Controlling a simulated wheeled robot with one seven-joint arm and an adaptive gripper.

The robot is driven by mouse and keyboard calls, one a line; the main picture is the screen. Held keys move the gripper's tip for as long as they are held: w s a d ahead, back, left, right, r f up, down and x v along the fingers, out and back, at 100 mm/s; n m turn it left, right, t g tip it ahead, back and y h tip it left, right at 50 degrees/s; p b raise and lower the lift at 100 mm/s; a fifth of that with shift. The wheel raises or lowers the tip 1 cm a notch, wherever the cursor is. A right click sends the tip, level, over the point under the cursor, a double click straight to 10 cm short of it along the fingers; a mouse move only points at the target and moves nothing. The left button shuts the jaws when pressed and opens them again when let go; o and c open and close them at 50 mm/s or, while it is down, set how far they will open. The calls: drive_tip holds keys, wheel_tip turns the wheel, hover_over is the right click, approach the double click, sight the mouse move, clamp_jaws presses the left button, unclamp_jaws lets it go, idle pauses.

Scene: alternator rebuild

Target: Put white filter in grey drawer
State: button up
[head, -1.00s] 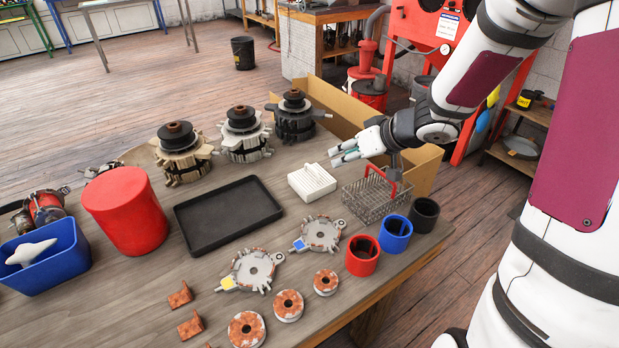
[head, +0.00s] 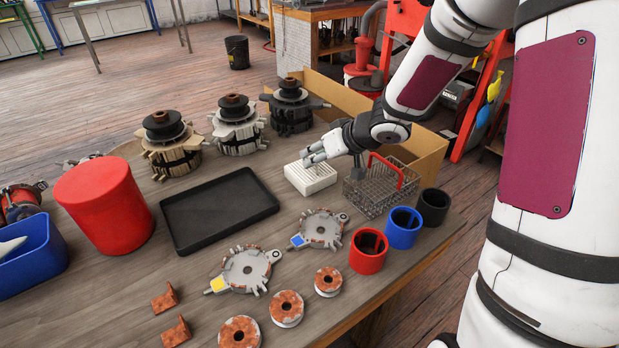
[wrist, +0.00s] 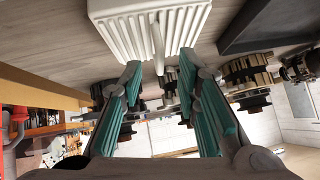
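The white filter (head: 311,178) is a ribbed block lying on the workbench, between the black tray and the wire basket. In the wrist view the filter (wrist: 120,22) is at the top, with its ribs and a raised middle bar showing. My gripper (head: 310,159) is just above the filter in the head view. In the wrist view its two teal-padded fingers (wrist: 158,85) are spread apart with nothing between them, and the filter is beyond their tips. I cannot tell whether a fingertip touches it. No grey drawer can be made out in these frames.
A wire basket with a red handle (head: 376,196) stands right of the filter, close to my wrist. A black tray (head: 212,235) lies left. Alternators (head: 237,128) stand behind. Red, blue and black cups (head: 403,228) stand at the front right. A cardboard box (head: 424,152) is behind the basket.

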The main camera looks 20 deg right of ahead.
drive_tip(key=shift+b+x, duration=0.35)
drive_tip(key=shift+x, duration=0.7)
clamp_jaws()
drive_tip(key=shift+r, duration=0.1)
